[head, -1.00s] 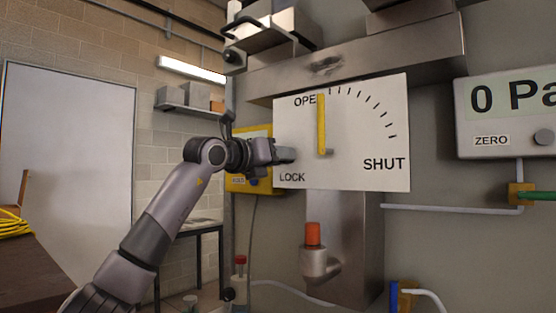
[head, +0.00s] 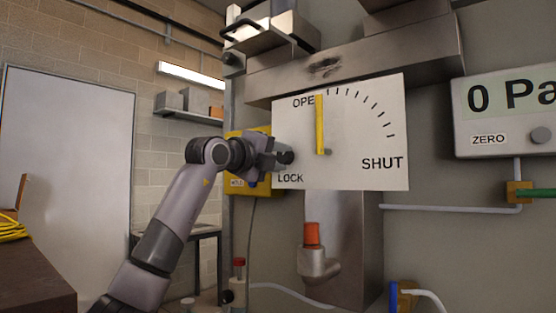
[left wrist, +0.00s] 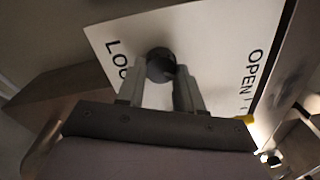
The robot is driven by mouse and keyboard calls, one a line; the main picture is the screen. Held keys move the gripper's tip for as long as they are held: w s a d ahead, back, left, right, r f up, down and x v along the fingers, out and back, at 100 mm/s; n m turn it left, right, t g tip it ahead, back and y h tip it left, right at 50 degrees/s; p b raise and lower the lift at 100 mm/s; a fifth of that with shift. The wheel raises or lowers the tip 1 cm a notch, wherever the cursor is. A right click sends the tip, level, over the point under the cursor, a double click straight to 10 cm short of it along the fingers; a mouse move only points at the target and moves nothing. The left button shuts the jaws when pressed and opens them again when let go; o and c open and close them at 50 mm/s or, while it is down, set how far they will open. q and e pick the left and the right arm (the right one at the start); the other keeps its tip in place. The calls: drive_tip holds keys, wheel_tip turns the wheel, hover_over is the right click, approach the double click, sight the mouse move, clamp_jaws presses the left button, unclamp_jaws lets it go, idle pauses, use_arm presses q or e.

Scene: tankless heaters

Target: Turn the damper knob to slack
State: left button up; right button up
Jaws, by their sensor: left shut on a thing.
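A white dial plate (head: 352,172) on the wall duct reads OPEN, SHUT and LOCK. A yellow pointer (head: 320,125) stands nearly upright at OPEN. A dark round knob (head: 287,157) sits at the plate's left edge, just above LOCK. The knob also shows in the left wrist view (left wrist: 160,64), beside the partly hidden LOCK lettering. My left gripper (head: 278,156) comes from the left and is shut on the knob. In the left wrist view its two fingers stand either side of the knob. No "slack" label is visible. My right gripper is out of view.
A yellow box (head: 237,185) hangs just behind my left gripper. A gauge reading 0 Pa (head: 505,115) is at the right. Below the plate is a fitting with an orange cap (head: 312,235). A metal duct ledge (head: 400,55) juts out above the plate.

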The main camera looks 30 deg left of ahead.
use_arm(q)
drive_tip(key=shift+r+n, duration=0.15)
drive_tip(key=shift+n, duration=2.15)
drive_tip(key=o, duration=1)
drive_tip(key=shift+o, duration=0.2)
drive_tip(key=shift+s+b, duration=0.35)
drive_tip(key=shift+s, duration=0.25)
drive_tip(key=s+b, duration=0.1)
drive_tip(key=s, duration=0.5)
drive_tip(key=shift+a+f, duration=0.2)
